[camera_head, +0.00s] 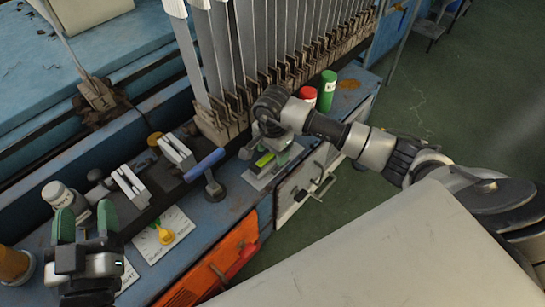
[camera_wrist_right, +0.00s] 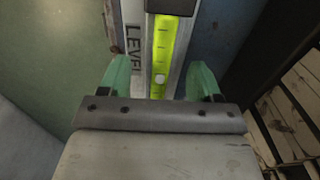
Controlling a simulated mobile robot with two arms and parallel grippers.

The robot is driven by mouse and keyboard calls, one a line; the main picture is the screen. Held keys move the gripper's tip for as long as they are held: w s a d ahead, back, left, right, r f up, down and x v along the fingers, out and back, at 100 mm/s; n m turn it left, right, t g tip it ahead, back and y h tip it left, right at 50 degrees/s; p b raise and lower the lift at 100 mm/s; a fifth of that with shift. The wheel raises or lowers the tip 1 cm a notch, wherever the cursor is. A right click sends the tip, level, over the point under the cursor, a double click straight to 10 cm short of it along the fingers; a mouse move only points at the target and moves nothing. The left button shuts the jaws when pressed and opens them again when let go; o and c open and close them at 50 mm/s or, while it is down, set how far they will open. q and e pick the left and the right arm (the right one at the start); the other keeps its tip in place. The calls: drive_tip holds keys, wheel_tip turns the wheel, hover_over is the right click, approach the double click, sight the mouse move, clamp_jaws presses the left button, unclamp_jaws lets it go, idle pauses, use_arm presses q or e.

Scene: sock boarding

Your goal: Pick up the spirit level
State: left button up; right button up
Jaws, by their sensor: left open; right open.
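The spirit level (camera_head: 264,159) has a bright yellow-green face and lies on a pale mat on the blue bench. In the right wrist view the level (camera_wrist_right: 162,52) runs lengthwise between the fingers, with a black part at its far end and "LEVEL" printed beside it. My right gripper (camera_wrist_right: 159,82) is open, its green fingers on either side of the level, with a gap on both sides. Its height above the level is hard to tell. In the head view its arm partly hides the level. My left gripper (camera_head: 86,220) is open and empty at the lower left.
A red-capped container (camera_head: 307,95) and a green cylinder (camera_head: 327,90) stand right of the level, beyond my right wrist. A blue-handled tool (camera_head: 205,165) is to its left. A row of upright grey boards (camera_head: 245,45) stands behind. A yellow item (camera_head: 165,235) lies on a white card.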

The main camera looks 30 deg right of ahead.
drive_tip(key=shift+f, duration=0.4)
drive_tip(key=c, duration=1.1)
drive_tip(key=shift+r, duration=0.2)
